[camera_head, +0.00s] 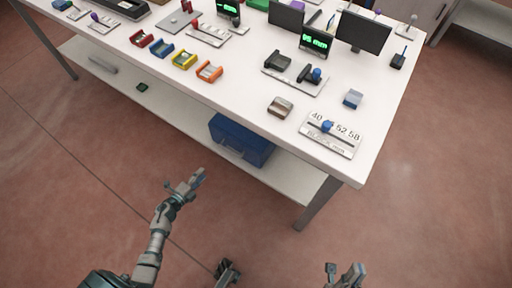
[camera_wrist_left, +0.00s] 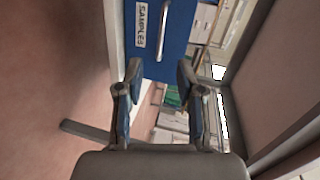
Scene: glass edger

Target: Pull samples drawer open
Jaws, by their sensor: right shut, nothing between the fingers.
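The blue samples drawer unit (camera_head: 240,140) stands on the shelf under the white table. Its blue front (camera_wrist_left: 178,30) fills the upper middle of the left wrist view, with a white SAMPLES label (camera_wrist_left: 140,24) and a pale bar handle (camera_wrist_left: 161,30). The drawer front looks flush in the head view. My left gripper (camera_head: 190,182) is in front of the unit, to its lower left and apart from it. In the left wrist view its fingers (camera_wrist_left: 159,78) are spread and empty, with the handle beyond them. My right gripper (camera_head: 345,274) is low at the bottom edge, empty and far from the drawer.
The white table (camera_head: 240,85) overhangs the shelf (camera_head: 190,115), and a table leg (camera_head: 318,203) stands right of the drawer unit. Coloured holders, displays and a number plate (camera_head: 331,134) are on the tabletop. The reddish floor (camera_head: 90,180) in front is mostly clear.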

